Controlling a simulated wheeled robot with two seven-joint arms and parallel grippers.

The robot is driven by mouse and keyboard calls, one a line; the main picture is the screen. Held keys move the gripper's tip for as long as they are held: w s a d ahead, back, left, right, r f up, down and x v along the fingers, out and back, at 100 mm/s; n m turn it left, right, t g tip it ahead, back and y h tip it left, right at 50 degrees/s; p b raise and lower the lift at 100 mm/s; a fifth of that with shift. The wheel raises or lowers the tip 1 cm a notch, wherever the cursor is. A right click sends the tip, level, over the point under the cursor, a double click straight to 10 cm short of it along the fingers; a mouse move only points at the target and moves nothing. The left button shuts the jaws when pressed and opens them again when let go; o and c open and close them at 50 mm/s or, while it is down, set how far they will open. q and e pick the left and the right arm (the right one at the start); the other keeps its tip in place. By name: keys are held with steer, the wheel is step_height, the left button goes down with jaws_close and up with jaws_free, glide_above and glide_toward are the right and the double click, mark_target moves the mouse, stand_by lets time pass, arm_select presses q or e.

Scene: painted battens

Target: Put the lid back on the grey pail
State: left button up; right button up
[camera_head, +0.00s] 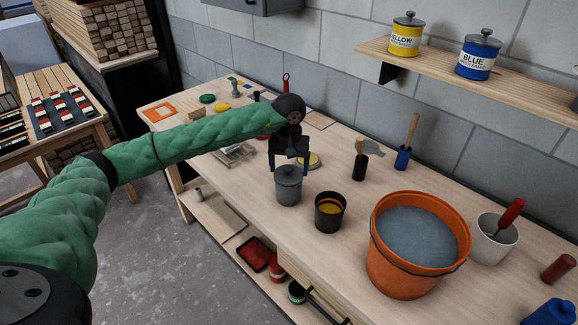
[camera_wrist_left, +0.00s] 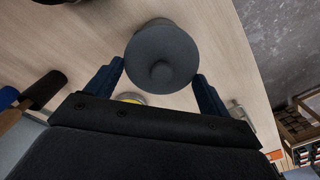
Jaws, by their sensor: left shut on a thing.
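The grey pail (camera_head: 288,191) stands upright on the wooden bench, left of a small black pot. A round grey lid (camera_head: 288,172) with a knob is at the pail's mouth. In the left wrist view the lid (camera_wrist_left: 165,45) fills the space between the fingers and hides the pail's mouth. I cannot tell whether it is fully seated. My left gripper (camera_head: 289,168) is above the pail, its fingers pointing down and shut on the lid from both sides. It also shows in the left wrist view (camera_wrist_left: 160,72). My right gripper is not in view.
A black pot (camera_head: 330,213) with yellow inside stands close to the right of the pail. An orange bucket (camera_head: 395,260) stands farther right. The bench's front edge is near the pail.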

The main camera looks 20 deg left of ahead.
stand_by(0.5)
arm_select(q)
steer(key=shift+b, duration=1.25)
stand_by(0.9)
steer(key=shift+f+b, duration=0.15)
steer(key=shift+b, duration=1.15)
stand_by(1.4)
stand_by(0.3)
steer(key=o, duration=0.9)
steer(key=shift+r, duration=3.5)
